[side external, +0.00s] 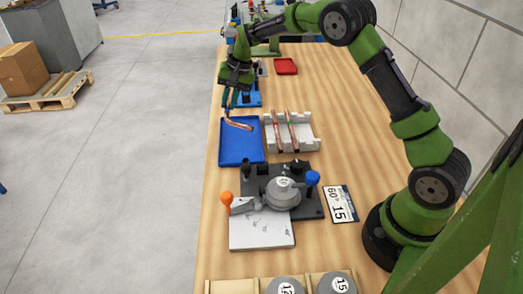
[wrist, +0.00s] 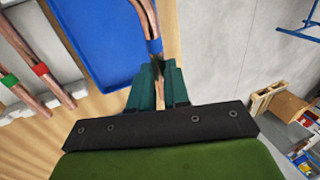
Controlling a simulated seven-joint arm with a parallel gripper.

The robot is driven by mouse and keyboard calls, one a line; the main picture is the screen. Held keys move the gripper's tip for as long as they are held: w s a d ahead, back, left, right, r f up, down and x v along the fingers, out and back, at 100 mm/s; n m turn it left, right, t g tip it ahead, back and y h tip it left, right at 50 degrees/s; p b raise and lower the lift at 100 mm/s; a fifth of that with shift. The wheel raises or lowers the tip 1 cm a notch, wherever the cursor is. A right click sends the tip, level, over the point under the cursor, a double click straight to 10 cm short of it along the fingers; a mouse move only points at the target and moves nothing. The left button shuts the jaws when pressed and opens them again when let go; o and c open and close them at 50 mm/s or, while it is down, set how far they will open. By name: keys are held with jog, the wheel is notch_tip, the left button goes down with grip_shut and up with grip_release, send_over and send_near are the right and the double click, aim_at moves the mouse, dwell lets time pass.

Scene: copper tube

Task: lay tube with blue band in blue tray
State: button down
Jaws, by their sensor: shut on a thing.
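My gripper (wrist: 163,68) is shut on a copper tube (wrist: 146,14) near its blue band (wrist: 155,46). In the side view my gripper (side external: 230,106) points down at the tray's far left corner, and the tube (side external: 239,125) extends from it to the right, looking bent. The blue tray (side external: 240,152) lies flat and empty near the table's left edge. In the wrist view the tray (wrist: 95,35) is left of the tube, and the tube's visible part overlaps its right rim. The tube seems above the tray; its exact height is unclear.
A white rack (side external: 303,145) right of the tray holds copper tubes with red (wrist: 40,70) and green (wrist: 9,80) bands. A grey bending fixture (side external: 283,192) stands nearer the camera. A smaller blue container (side external: 250,99) and red tray (side external: 286,66) lie beyond.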

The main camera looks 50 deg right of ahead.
send_over(231, 131)
jog(key=shift+d+f, duration=0.1)
jog(key=shift+f, duration=2.8)
jog(key=shift+f, duration=1.2)
jog(key=c, duration=1.1)
grip_release()
jog(key=shift+s+f, duration=0.1)
jog(key=shift+o, duration=0.4)
jog(key=shift+d, duration=0.1)
jog(key=shift+s+d+f, duration=0.1)
jog(key=shift+s+f, duration=0.05)
jog(key=v, duration=1.7)
jog(key=shift+w+a+r, duration=0.35)
